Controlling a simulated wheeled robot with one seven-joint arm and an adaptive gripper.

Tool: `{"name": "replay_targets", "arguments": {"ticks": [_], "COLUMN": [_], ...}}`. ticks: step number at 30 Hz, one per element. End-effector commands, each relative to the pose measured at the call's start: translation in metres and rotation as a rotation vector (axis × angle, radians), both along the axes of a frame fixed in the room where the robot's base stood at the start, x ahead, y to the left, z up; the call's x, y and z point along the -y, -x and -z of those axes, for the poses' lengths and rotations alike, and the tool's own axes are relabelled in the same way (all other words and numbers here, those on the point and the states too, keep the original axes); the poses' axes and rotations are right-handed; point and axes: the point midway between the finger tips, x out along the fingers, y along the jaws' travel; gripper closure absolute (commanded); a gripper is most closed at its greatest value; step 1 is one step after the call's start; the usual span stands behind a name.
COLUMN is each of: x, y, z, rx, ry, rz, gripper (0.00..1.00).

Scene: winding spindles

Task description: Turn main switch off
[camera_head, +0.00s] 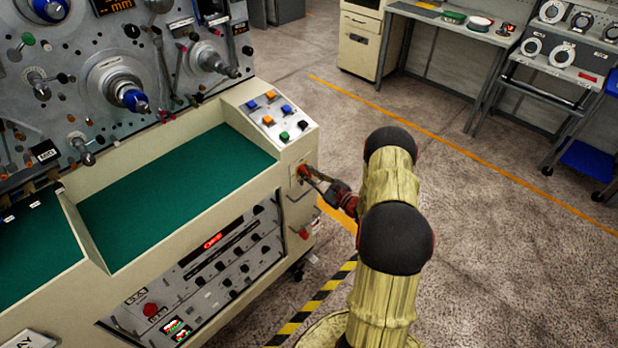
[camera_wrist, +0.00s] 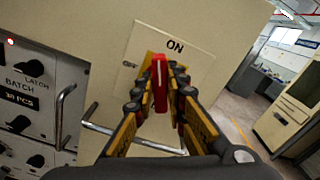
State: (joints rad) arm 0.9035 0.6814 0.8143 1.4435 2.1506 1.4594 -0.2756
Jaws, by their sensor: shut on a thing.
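In the wrist view the handle stands roughly upright, below and a little left of the word. My gripper (camera_wrist: 158,98) has its fingers on both sides of the handle and is shut on it. In the head view my gripper (camera_head: 313,179) meets the red switch (camera_head: 302,170) on the end face of the cream winding machine.
A metal bar handle (camera_wrist: 130,138) runs below the switch, and a control panel (camera_wrist: 35,95) with black knobs lies left. Another red knob (camera_head: 304,233) sits lower on the same face. Open floor (camera_head: 480,220) lies to the right, with a workbench (camera_head: 450,20) behind.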

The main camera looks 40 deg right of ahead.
Motion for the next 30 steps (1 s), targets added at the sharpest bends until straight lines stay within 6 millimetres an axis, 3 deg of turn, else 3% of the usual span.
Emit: {"name": "replay_targets", "arguments": {"ticks": [30], "x": [-0.0053], "y": [0.0007], "z": [0.01], "rx": [0.072], "ry": [0.926], "rz": [-0.001], "gripper": [1.0]}}
